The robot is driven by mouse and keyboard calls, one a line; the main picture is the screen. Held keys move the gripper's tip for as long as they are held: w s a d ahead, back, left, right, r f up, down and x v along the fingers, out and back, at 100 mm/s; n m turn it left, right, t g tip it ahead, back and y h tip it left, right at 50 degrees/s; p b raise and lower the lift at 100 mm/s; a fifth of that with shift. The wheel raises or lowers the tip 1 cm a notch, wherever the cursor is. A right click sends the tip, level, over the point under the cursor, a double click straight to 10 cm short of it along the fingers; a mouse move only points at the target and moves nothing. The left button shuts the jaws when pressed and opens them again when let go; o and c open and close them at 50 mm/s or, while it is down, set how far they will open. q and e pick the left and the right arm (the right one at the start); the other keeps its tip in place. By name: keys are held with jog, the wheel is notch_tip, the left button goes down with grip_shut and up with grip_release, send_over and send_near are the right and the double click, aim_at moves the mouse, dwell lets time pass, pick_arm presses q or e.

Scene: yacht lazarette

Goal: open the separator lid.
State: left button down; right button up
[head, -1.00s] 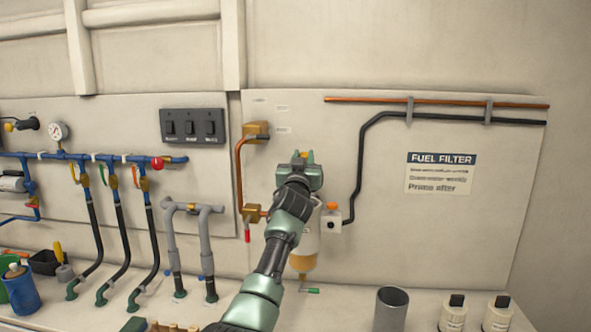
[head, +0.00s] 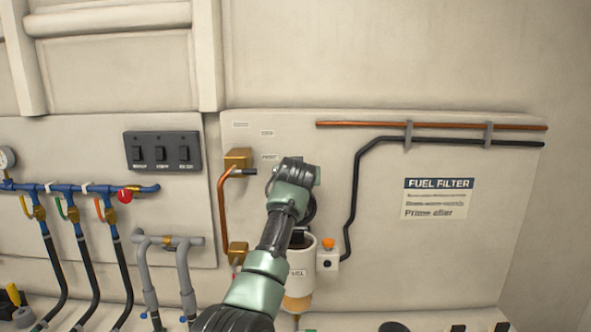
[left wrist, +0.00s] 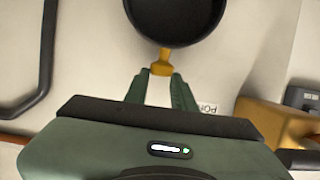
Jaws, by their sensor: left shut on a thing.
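The fuel separator (head: 299,252) is a pale cylinder marked FUEL with an amber bowl below, on the wall panel; my left arm hides part of it. Its black round lid (head: 309,207) stands tilted up above the body, mostly behind my left gripper (head: 297,172). In the left wrist view the lid (left wrist: 175,18) is a dark disc with a brass tab (left wrist: 161,62) on its edge. The left gripper's green fingers (left wrist: 160,82) are shut on this tab. The lid's hinge is hidden. My right gripper is in neither view.
A black hose (head: 354,200) and a small box with an orange knob (head: 328,250) are just right of the separator. Brass fittings (head: 238,158) with a copper pipe are to its left. The panel around the FUEL FILTER sign (head: 438,198) is clear.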

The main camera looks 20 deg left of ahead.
pick_arm(q)
jog(key=shift+r, duration=0.65)
jog(key=c, duration=1.2)
grip_release()
jog(key=shift+s, duration=0.15)
jog(key=shift+o, duration=0.2)
jog(key=shift+s+d+f, duration=0.1)
jog(key=shift+s, duration=0.15)
jog(key=shift+f, duration=0.1)
jog(key=b+v, duration=0.4)
jog(key=v, duration=0.4)
